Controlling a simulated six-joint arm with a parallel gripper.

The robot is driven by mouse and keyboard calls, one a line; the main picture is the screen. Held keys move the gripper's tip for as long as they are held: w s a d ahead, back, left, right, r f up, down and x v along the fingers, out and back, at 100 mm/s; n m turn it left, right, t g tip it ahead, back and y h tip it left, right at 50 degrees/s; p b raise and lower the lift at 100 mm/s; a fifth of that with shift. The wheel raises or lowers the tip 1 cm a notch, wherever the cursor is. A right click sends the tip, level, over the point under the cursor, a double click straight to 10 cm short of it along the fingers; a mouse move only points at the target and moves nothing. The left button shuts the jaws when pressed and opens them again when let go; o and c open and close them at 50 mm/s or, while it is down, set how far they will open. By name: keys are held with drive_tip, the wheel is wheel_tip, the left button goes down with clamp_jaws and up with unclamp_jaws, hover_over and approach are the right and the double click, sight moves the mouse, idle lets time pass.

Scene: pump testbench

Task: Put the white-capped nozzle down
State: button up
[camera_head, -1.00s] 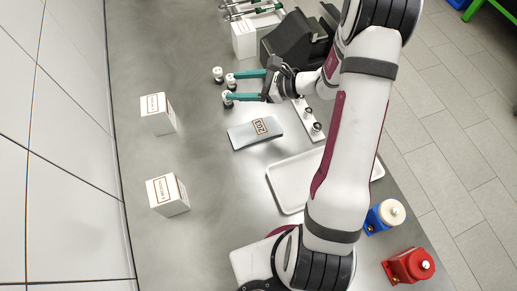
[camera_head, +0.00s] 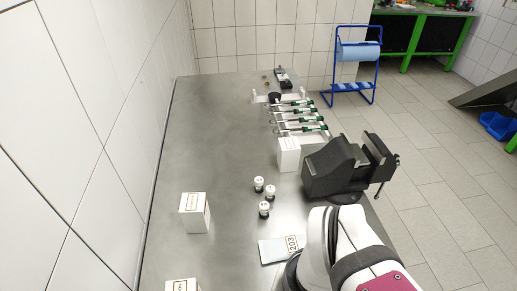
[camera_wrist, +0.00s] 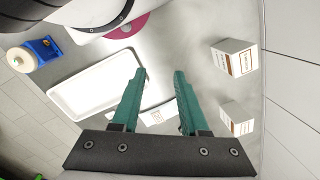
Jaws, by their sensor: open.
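Three small dark nozzles with white caps stand upright, close together on the metal table in the head view: a rear one (camera_head: 258,184), a middle one (camera_head: 270,192) and a front one (camera_head: 264,209). I cannot tell which of them is the task's own nozzle. My gripper (camera_wrist: 160,72) shows in the wrist view with its two green fingers apart and nothing between the tips. No nozzle shows in the wrist view. In the head view my gripper is out of sight, and only part of my arm shows at the lower right.
A pouch marked 203 (camera_head: 280,250) lies in front of the nozzles. A black vise (camera_head: 335,168) and a white box (camera_head: 288,155) stand to their right. Another white box (camera_head: 194,212) stands at the left. The wrist view shows a white tray (camera_wrist: 62,99) and a blue pump (camera_wrist: 40,54).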

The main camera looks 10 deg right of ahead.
drive_tip(key=w+d+m+h, duration=0.2)
drive_tip(key=w+d+h, duration=0.25)
drive_tip(key=w, duration=0.55)
drive_tip(key=m+t+h, duration=0.2)
drive_tip(key=t+h, duration=0.2)
drive_tip(key=t, duration=0.2)
hover_over(275, 195)
drive_tip(key=s+a, duration=0.7)
drive_tip(key=a, duration=0.2)
wheel_tip(275, 195, down, 11)
drive_tip(key=x, duration=1.5)
drive_tip(key=shift+w+d, duration=0.3)
drive_tip(key=shift+d, duration=0.05)
clamp_jaws()
